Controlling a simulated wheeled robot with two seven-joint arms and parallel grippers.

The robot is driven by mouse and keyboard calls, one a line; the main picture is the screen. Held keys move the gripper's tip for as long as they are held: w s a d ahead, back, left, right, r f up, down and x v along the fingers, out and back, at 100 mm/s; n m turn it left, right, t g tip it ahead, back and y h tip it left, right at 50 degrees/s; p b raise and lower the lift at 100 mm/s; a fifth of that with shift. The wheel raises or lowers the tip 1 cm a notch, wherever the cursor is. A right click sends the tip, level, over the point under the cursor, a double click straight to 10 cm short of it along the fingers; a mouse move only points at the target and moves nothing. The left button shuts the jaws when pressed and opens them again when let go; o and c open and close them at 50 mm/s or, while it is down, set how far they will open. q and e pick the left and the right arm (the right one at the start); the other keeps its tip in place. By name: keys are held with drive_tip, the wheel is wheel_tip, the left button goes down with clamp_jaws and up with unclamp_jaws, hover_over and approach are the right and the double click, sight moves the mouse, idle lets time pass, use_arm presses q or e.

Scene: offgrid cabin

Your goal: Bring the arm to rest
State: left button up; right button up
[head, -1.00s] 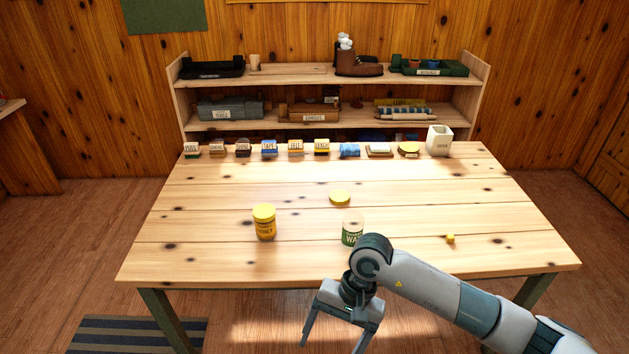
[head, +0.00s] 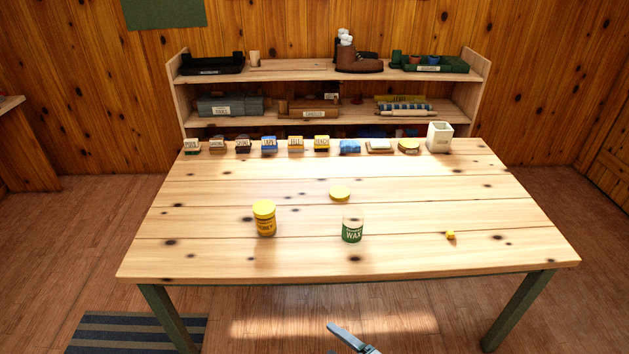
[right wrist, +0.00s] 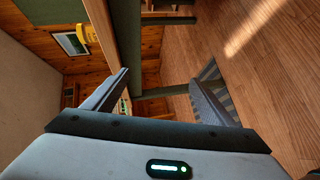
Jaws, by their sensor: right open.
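My right gripper (right wrist: 168,70) is open and empty in the right wrist view, its two fingers spread apart. In the head view only a grey finger part of it (head: 350,337) shows at the bottom edge, below and in front of the table's near edge. The rest of my right arm is out of the head view. My left gripper is in neither view.
The wooden table (head: 290,258) bears a yellow-lidded jar (head: 264,220), a green-labelled wax jar (head: 352,231), a round yellow lid (head: 340,193) and a small yellow piece (head: 450,235). Labelled blocks and a white container (head: 439,138) line its back. A striped mat (head: 135,333) lies on the floor.

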drive_tip(key=s+d+f+m+g+h, duration=0.1)
drive_tip(key=s+d+f+m+h, duration=0.3)
drive_tip(key=s+d+f+m, duration=0.45)
drive_tip(key=s+d+f+m+g+h, duration=0.25)
drive_tip(key=s+d+f+m, duration=0.2)
drive_tip(key=s+f, duration=0.55)
drive_tip(key=s+d+f+m+g+h, duration=0.1)
drive_tip(key=s+d+f+m+g, duration=0.1)
drive_tip(key=s, duration=0.8)
drive_tip(key=s+d+f+m+g+h, duration=0.1)
drive_tip(key=s+f+m, duration=0.3)
drive_tip(key=s, duration=0.6)
drive_tip(key=s+d+f+m+g+h, duration=0.2)
drive_tip(key=s+f, duration=0.4)
drive_tip(key=s, duration=0.4)
drive_tip(key=shift+s+d+f+m+g, duration=0.15)
drive_tip(key=shift+d+f+m+g, duration=0.1)
drive_tip(key=shift+d+m+g, duration=0.4)
